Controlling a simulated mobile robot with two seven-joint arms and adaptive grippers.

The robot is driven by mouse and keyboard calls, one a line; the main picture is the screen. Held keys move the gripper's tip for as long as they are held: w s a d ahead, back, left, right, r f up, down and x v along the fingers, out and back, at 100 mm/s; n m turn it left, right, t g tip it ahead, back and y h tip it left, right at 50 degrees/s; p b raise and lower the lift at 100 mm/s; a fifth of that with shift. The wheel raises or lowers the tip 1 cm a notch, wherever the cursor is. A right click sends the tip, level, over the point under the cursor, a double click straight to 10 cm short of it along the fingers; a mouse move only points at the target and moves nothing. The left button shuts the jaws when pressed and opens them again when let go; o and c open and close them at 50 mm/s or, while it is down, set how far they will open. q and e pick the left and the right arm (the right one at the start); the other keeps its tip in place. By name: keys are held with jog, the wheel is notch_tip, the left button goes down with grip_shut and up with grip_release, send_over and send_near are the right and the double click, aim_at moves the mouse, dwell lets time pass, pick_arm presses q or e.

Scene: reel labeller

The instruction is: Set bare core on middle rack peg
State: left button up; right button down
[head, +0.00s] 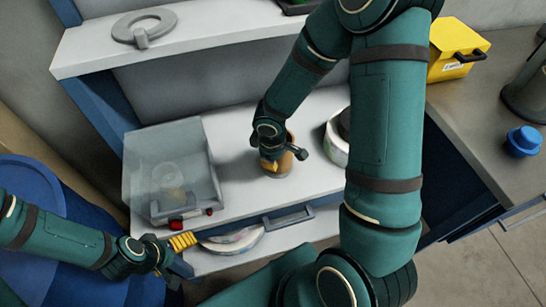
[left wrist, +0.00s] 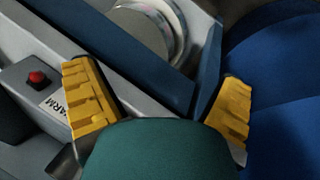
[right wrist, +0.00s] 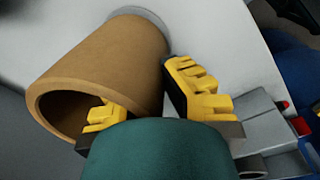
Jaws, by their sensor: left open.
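A brown tubular core (head: 280,168) stands on the white bench in the head view. It fills the left of the right wrist view (right wrist: 105,65), its open end facing the camera and a grey disc (right wrist: 140,16) at its far end. My right gripper (head: 272,158) is at the core. In the right wrist view (right wrist: 150,92) one finger is inside the bore and the other outside the wall. Whether they clamp the wall is unclear. My left gripper (head: 182,256) is open and empty at the bench's front left (left wrist: 160,105). I cannot identify the middle rack peg.
A clear-covered box (head: 172,172) with a red button stands left of the core. A pale roll (head: 337,140) is close on its right, partly behind my arm. A grey ring (head: 128,30) lies on the upper shelf. A yellow case (head: 455,50) stands on the right counter.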

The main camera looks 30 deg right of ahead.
jog(key=shift+f, duration=0.35)
jog(key=c, duration=1.1)
grip_release()
jog(key=shift+o, duration=0.2)
notch_tip(320, 180, up, 12)
jog(key=shift+s+a, duration=0.35)
jog(key=shift+a, duration=0.05)
jog(key=shift+f, duration=0.15)
